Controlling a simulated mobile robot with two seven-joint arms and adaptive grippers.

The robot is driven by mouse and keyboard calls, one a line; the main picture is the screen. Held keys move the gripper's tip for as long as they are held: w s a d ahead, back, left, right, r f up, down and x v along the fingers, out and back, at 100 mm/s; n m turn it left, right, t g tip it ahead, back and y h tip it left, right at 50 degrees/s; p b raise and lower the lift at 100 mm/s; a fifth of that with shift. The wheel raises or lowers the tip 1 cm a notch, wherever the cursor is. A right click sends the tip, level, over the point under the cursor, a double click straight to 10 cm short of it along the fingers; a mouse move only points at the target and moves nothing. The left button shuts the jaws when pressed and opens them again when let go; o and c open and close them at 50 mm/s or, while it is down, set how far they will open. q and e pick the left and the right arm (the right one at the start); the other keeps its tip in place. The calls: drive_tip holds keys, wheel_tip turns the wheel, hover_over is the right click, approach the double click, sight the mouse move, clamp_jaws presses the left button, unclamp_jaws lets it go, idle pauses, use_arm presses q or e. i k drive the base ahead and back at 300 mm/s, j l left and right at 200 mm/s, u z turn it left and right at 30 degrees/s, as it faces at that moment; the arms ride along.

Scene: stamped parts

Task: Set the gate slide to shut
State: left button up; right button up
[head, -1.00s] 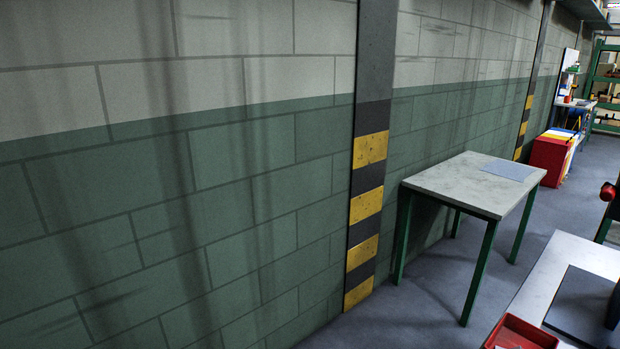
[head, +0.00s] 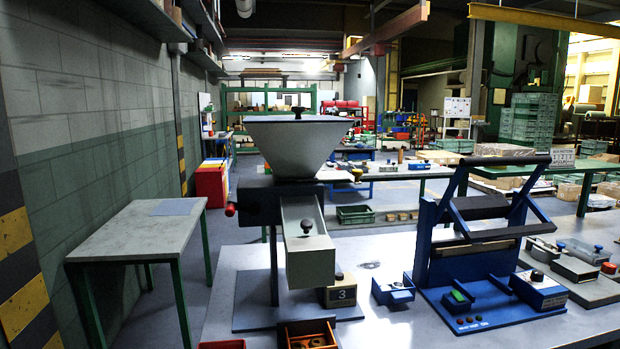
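A grey hopper (head: 297,148) with a dark lid and knob stands on the workbench (head: 385,328) in front of me. A dark housing (head: 258,207) sits below it, and a pale chute (head: 301,212) slopes down towards me to a grey block (head: 310,263) with a black knob. A red-tipped handle (head: 230,210) sticks out of the housing's left side; it may be the gate slide, but I cannot tell whether it is open or shut. Neither of my grippers is in view.
A box marked 3 (head: 342,292) and an orange-brown parts tray (head: 307,336) are near the chute. A blue press-like fixture (head: 478,262) stands to the right. A side table (head: 135,236) stands left, with open floor between it and the bench.

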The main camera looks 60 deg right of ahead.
sight(328, 176)
drive_tip(key=z, duration=1.9)
